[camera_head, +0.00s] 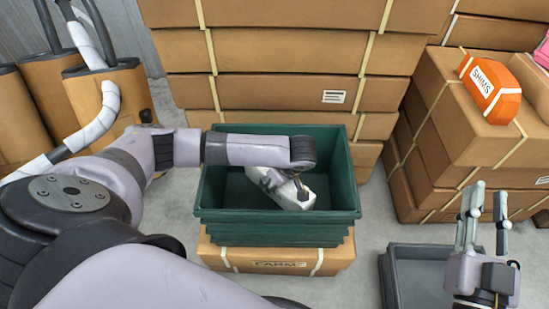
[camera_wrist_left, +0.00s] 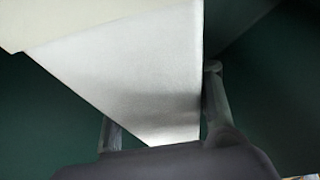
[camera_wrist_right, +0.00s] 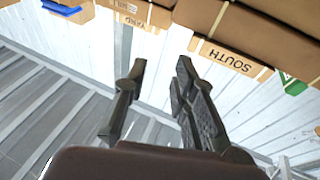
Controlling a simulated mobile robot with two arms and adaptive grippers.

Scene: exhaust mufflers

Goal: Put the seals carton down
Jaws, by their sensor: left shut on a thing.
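A white carton (camera_head: 287,190), which I take to be the seals carton, is inside the green crate (camera_head: 278,227) in the head view, tilted. My left gripper (camera_head: 300,190) reaches down over the crate and is shut on this carton. In the left wrist view the carton's white face (camera_wrist_left: 140,75) lies between the two fingers (camera_wrist_left: 160,130), with dark green crate walls around it. Whether the carton touches the crate floor cannot be told. My right gripper (camera_head: 485,205) is open and empty at the right, with its fingers apart in the right wrist view (camera_wrist_right: 158,85).
The green crate stands on a brown carton (camera_head: 275,262) on the floor. Stacked brown cartons (camera_head: 290,52) rise close behind. An orange SHIMS box (camera_head: 490,85) sits on the right stack. A grey tray (camera_head: 398,272) is below my right gripper. Wrapped mufflers (camera_head: 108,95) stand at left.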

